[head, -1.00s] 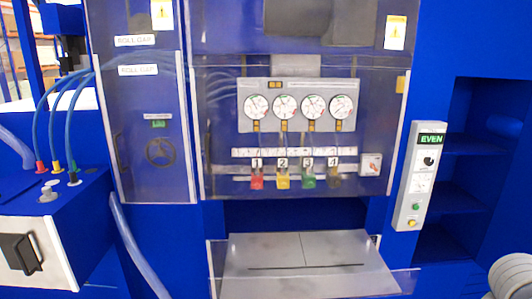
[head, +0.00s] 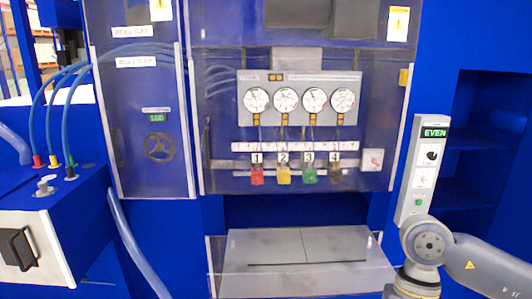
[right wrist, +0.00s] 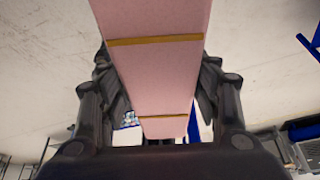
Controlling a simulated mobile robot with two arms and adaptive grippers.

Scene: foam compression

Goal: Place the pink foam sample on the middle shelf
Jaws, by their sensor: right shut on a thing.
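The pink foam sample (right wrist: 155,75) is a long pink block with two yellow-brown bands, seen in the right wrist view. My right gripper (right wrist: 160,85) is shut on it, with a dark finger on each side. The foam extends past the top edge of that view. In the head view my right arm shows at the lower right, but its gripper and the foam are out of frame. The blue shelf unit (head: 470,192) stands at the right of the head view, with several recessed levels partly hidden by my arm. My left gripper is not in view.
A control panel (head: 423,175) with an EVEN display stands left of the shelves. A blue machine with gauges (head: 300,100) and a clear cover fills the middle, above a grey plate (head: 300,250). A blue box (head: 50,225) with hoses stands at the left.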

